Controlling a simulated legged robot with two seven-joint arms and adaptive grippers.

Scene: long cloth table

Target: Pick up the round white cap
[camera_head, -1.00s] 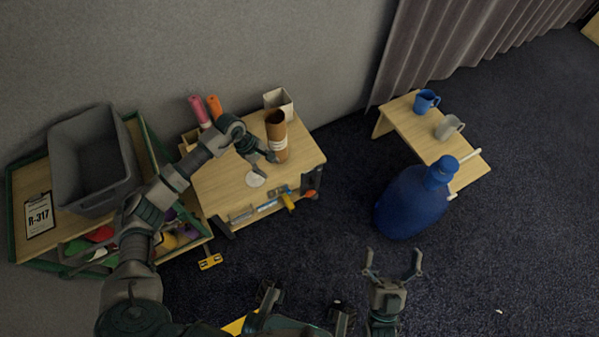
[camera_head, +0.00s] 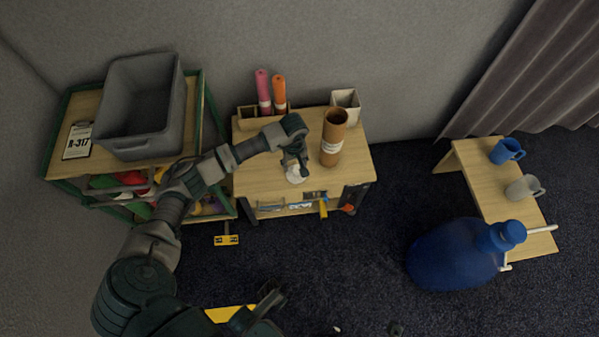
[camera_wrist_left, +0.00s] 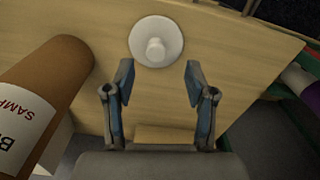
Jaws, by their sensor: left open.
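The round white cap (camera_head: 296,174) lies on the small wooden table (camera_head: 262,180), near its front edge. In the left wrist view the cap (camera_wrist_left: 156,41) is a white disc with a small raised knob in its middle. My left gripper (camera_head: 296,166) is right over the cap in the head view and covers part of it. In the left wrist view my left gripper (camera_wrist_left: 158,80) is open and empty, with the cap just beyond the fingertips and centred between them.
A brown cardboard tube (camera_head: 332,139) stands close beside my left gripper; its label shows in the wrist view. A white box (camera_head: 345,105) and pink (camera_head: 263,90) and orange (camera_head: 279,92) rolls stand behind. A grey bin (camera_head: 140,105) is at left, a blue jug (camera_head: 455,255) at right.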

